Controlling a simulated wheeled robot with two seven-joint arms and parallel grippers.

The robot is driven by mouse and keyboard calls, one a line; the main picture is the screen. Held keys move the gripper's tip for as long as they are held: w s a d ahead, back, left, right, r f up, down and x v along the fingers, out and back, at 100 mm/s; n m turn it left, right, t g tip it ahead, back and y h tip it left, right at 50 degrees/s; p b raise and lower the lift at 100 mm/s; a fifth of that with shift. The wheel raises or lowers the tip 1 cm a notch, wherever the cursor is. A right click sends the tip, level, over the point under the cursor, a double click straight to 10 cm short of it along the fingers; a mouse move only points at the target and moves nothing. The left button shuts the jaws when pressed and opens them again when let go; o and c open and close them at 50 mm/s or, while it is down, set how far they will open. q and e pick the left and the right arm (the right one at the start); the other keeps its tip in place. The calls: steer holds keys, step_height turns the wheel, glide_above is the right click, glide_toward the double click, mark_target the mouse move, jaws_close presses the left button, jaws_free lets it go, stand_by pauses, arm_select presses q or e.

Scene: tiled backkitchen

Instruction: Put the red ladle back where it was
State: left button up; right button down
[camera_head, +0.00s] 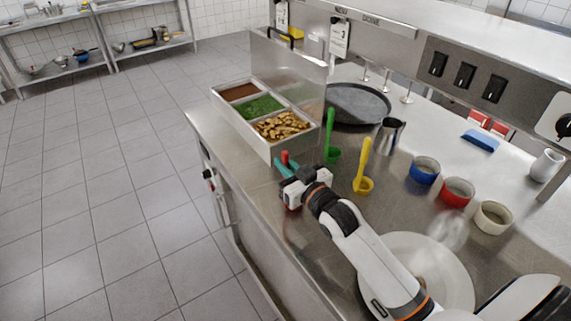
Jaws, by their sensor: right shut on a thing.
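My right gripper (287,168) reaches in from the lower right and is shut on the red ladle (284,157), beside the front corner of the food container. A green ladle (330,137) and a yellow ladle (363,167) stand upright on the steel counter to the right of the gripper. My left gripper is not in view.
The steel food container (262,143) has sections of brown, green and golden food. A dark round pan (357,103), a metal jug (389,134), blue (424,170), red (457,191) and cream (493,217) bowls, and a plate (440,262) occupy the counter. Its left edge is close to the gripper.

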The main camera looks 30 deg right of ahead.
steer(key=shift+f, duration=0.1)
steer(key=c, duration=1.5)
jaws_free()
steer(key=shift+o, duration=0.2)
steer(key=s+d+b, duration=0.1)
steer(key=s+b, duration=0.1)
steer(key=s, duration=1)
steer(key=shift+d+b, duration=0.3)
